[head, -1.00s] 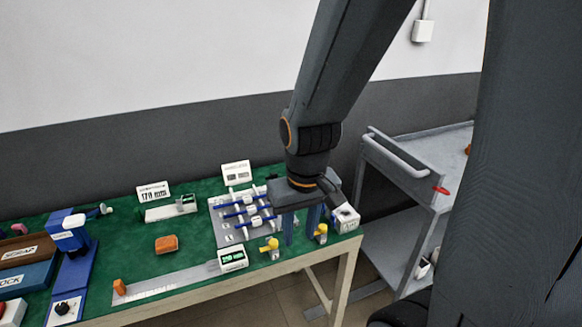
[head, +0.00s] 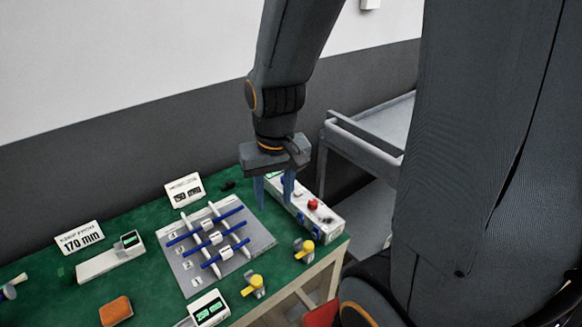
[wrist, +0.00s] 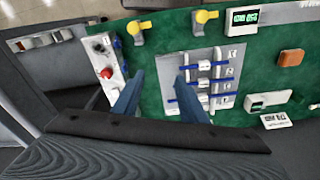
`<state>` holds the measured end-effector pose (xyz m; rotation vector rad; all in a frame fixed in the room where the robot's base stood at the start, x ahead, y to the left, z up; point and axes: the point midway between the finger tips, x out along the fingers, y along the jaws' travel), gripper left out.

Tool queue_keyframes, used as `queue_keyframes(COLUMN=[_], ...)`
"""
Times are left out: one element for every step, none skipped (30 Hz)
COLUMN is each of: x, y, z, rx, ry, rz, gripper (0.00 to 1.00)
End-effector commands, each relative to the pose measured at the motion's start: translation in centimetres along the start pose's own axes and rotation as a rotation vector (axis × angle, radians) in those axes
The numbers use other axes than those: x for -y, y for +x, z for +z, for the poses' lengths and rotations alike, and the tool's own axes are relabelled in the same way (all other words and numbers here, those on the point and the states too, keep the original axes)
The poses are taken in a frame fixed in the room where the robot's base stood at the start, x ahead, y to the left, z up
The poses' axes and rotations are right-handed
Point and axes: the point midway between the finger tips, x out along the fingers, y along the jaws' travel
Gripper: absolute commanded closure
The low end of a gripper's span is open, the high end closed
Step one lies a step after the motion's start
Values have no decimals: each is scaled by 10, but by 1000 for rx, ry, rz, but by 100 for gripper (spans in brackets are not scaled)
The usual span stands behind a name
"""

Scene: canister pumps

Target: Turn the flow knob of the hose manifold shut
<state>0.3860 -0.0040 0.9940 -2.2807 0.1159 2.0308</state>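A white box (head: 324,227) with a red knob (head: 313,204) and blue parts stands at the bench's right end; the wrist view shows its red knob (wrist: 103,67) at left. A grey board (head: 258,236) carries crossing blue and white tubes with white blocks. Two yellow-handled fittings (head: 254,285) (head: 305,249) stand near the front edge. I cannot tell for certain which is the hose manifold. My gripper (head: 274,205) points down, open and empty, between the board and the box. Its blue fingers (wrist: 159,82) are apart, and part of the box is behind them.
A grey cart (head: 365,150) stands beyond the bench's right end. A 170 mm sign (head: 80,238), a gauge (head: 110,260), an orange block (head: 116,310) and a green display (head: 209,309) are on the green bench top.

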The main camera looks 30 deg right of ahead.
Motion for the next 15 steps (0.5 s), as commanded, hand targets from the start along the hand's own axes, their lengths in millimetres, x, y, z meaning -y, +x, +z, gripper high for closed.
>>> queue_keyframes(x=[-3, -6, -10, -14, -19, -25, -31, -36, -44, -49, -54, -61, -66, -70, -76], y=[6, 8, 12, 15, 18, 22, 26, 30, 34, 37, 41, 45, 48, 50, 53], z=[-14, -23, -37, -48, -60, -76, -87, -98, -111, -121, -131, -142, -150, -156, -165], rx=[5, 11, 17, 24, 28, 35, 41, 46, 53, 57, 61, 66, 68, 72, 74], ry=[81, 145, 242, 321, 406, 523, 611, 699, 812, 895, 972, 1071, 1140, 1203, 1278], rz=[2, 4, 7, 11, 14, 20, 25, 30, 38, 43, 49, 57, 62, 68, 74], gripper=[61, 61, 61, 61, 61, 61, 61, 61, 61, 61, 61, 61, 61, 61, 61])
